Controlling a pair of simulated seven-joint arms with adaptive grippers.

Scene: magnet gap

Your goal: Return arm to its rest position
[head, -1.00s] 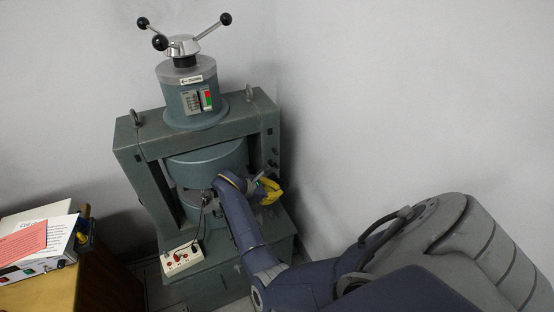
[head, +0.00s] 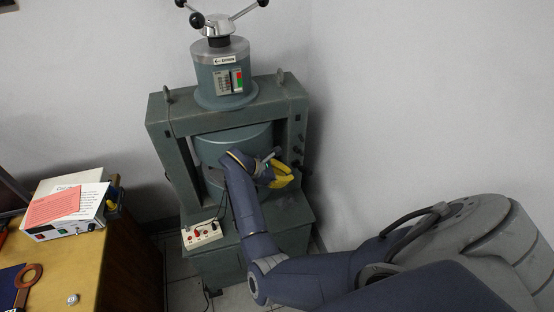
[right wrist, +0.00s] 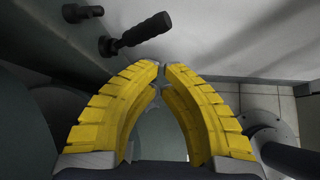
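My right gripper (head: 287,175) has yellow ribbed fingers and is in front of the right upright of the green magnet machine (head: 228,118), below its upper crossbeam. My dark blue right arm reaches to it from the lower right. In the right wrist view the two yellow fingers (right wrist: 163,68) meet or nearly meet at their tips, with nothing visible held between them. A dark-handled knob (right wrist: 145,30) on a grey surface shows beyond the fingertips. Part of the machine's gap is hidden behind my forearm and gripper. My left gripper is not in view.
A small control box (head: 202,234) with a cable stands on the machine's base. A wooden table (head: 95,255) at the left holds a white instrument (head: 62,231), papers (head: 53,207) and a copper-coloured ring (head: 30,275). Walls stand close behind and right of the machine.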

